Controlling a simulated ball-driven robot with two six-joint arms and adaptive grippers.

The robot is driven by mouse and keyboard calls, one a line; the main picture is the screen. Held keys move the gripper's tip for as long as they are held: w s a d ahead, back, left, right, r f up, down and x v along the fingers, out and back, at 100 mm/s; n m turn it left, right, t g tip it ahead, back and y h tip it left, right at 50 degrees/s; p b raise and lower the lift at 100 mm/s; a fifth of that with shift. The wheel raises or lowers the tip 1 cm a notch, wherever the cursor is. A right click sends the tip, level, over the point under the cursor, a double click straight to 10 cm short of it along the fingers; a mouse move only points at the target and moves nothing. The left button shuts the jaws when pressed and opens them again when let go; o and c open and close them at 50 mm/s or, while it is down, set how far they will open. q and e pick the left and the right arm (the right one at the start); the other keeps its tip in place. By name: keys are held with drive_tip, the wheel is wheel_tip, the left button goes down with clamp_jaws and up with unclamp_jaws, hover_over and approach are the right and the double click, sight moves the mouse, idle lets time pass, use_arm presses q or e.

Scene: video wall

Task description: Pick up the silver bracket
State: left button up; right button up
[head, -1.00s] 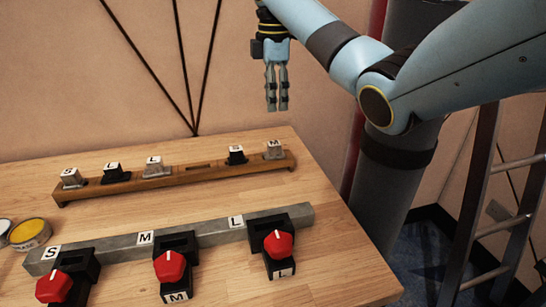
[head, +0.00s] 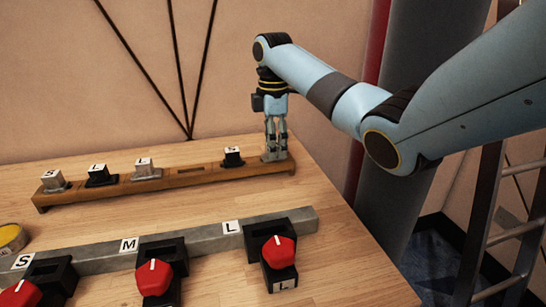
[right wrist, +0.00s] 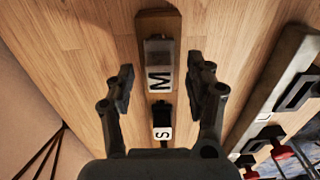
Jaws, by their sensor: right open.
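Several silver and black brackets stand in a row on a wooden rack (head: 190,178). A silver bracket labelled M (right wrist: 158,52) is at the rack's right end in the head view, mostly hidden there behind my right gripper (head: 276,152). In the right wrist view my right gripper (right wrist: 160,85) is open, with one finger on each side of the M bracket and gaps on both sides. Other silver brackets are labelled S (head: 53,182) and L (head: 146,170). My left gripper is not in view.
A black S bracket (head: 232,157) sits beside the M bracket, and a black L bracket (head: 101,177) is farther left. A grey bar (head: 200,238) with black red-knobbed clamps (head: 278,252) lies in front. Bare tabletop separates rack and bar. A yellow-topped tin (head: 10,238) is at the left.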

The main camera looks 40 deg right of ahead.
drive_tip(key=shift+f, duration=0.6)
clamp_jaws()
drive_tip(key=shift+r, duration=0.1)
drive_tip(key=shift+r, duration=0.1)
